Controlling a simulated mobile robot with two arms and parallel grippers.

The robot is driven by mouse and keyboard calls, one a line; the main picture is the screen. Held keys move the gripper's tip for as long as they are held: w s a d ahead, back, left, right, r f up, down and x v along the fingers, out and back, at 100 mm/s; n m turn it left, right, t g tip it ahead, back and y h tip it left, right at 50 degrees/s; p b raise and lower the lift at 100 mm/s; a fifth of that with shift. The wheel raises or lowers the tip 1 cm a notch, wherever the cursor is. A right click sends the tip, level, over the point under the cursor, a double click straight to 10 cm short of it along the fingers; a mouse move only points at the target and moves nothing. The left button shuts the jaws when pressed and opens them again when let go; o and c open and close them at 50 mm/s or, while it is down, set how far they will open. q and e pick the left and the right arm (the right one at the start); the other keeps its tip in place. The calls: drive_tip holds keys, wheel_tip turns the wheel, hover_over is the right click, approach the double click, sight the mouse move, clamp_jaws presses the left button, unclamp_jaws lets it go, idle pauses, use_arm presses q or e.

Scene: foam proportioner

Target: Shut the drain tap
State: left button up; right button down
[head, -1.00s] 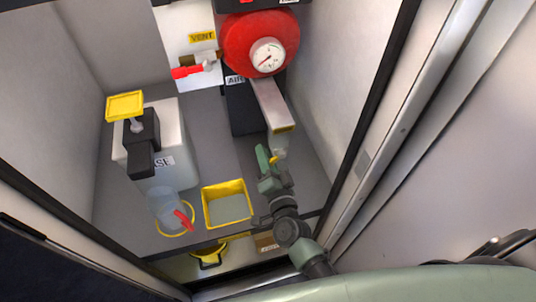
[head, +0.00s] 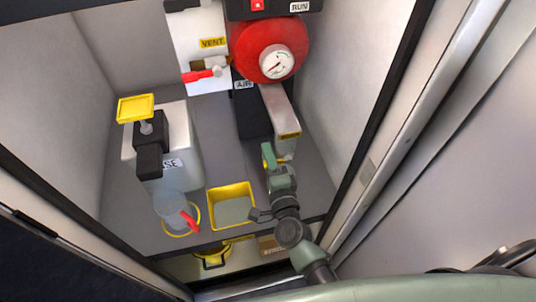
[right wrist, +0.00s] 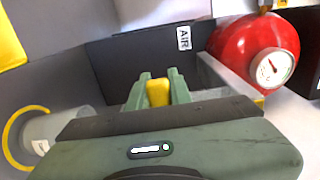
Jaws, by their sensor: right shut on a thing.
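The drain tap's small yellow handle (right wrist: 157,92) is between the two green fingers of my right gripper (right wrist: 157,88) in the right wrist view. In the head view the right gripper (head: 272,160) is at the lower end of a pale grey housing (head: 281,110), below the red tank. The gripper is shut on the yellow handle. The fingers cover most of the tap, so the handle's angle relative to the tap body cannot be told. My left gripper is not in view.
A red tank (head: 262,48) with a gauge is above. A white container (head: 181,130) with a yellow-topped pump and a clear jug (head: 170,207) with a red handle stand left. A yellow-rimmed tray (head: 231,190) is close left of my right gripper. The cabinet wall is close right.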

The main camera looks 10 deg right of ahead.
drive_tip(key=shift+r, duration=0.15)
drive_tip(key=c, duration=1.3)
unclamp_jaws()
drive_tip(key=s, duration=0.4)
drive_tip(key=s+b, duration=0.1)
drive_tip(key=s, duration=0.2)
drive_tip(key=shift+s+d, duration=0.2)
drive_tip(key=shift+s, duration=0.15)
